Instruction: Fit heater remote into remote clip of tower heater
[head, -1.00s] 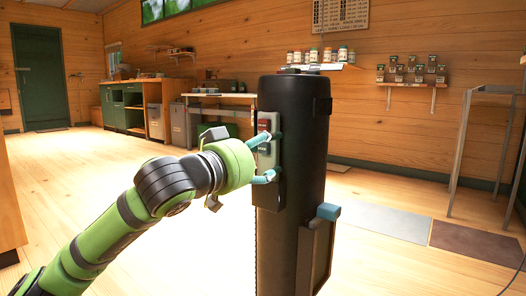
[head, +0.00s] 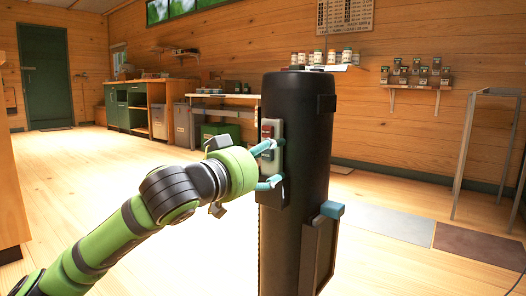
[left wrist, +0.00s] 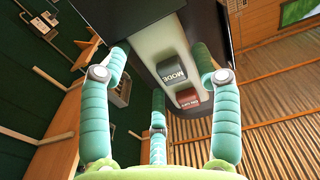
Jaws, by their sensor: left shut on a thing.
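The heater remote (head: 278,135) is a pale upright slab with a red and a dark button. It is against the left side of the black tower heater (head: 302,110), in front of a dark plate (head: 271,198) that looks like the remote clip. I cannot tell how deep it sits there. My left gripper (head: 273,163) is shut on the remote, with teal fingers above and below. In the left wrist view the remote (left wrist: 158,42) shows its MODE and red buttons between the fingers, with the dark surface close behind.
A metal frame (head: 466,150) stands at the right. Workbenches (head: 155,105) line the back wall. Open wooden floor lies at the left.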

